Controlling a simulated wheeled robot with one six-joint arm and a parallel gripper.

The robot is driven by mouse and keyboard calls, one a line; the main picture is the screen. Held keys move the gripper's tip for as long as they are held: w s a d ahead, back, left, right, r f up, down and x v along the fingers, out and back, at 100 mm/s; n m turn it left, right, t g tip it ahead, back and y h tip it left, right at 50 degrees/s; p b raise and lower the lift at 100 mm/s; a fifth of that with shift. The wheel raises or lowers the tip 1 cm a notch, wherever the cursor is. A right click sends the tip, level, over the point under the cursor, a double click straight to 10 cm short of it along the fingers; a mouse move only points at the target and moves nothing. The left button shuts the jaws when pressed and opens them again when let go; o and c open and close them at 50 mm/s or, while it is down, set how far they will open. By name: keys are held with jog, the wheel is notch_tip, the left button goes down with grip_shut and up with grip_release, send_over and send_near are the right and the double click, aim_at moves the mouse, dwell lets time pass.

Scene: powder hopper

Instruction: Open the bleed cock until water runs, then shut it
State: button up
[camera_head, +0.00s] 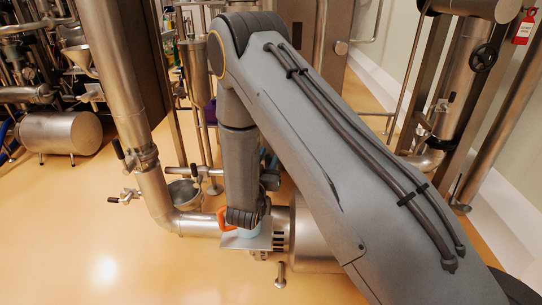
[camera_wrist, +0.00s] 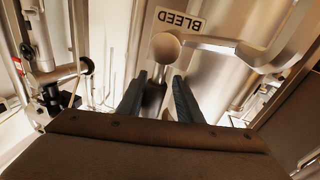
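In the wrist view a plate lettered BLEED (camera_wrist: 180,20) shows upside down on a steel surface. Below it is a rounded metal end (camera_wrist: 165,47), with a bent pipe running off to the right. A short metal stem (camera_wrist: 158,75) drops from it toward the gap between my fingers. I cannot tell which part is the cock's lever. My gripper (camera_wrist: 157,88) has its two dark fingers apart, one on each side of the stem's line; contact is not clear. In the head view my arm hides the fingers and the cock. No running water shows.
In the head view a steel pipe (camera_head: 153,190) bends along the floor left of my wrist. A small bowl (camera_head: 185,192) and a horizontal tank (camera_head: 60,132) stand further left. A red tag (camera_head: 525,27) hangs at top right. The floor (camera_head: 90,250) at front left is clear.

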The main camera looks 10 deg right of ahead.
jog(key=shift+w+a+r, duration=0.1)
jog(key=shift+a, duration=0.2)
jog(key=p+v, duration=0.3)
jog(key=v, duration=0.6)
jog(key=shift+d, duration=0.2)
dwell(0.3)
dwell(0.4)
jog(key=v, duration=0.8)
jog(key=shift+w+d+r, duration=0.1)
jog(key=shift+r, duration=0.1)
dwell(0.6)
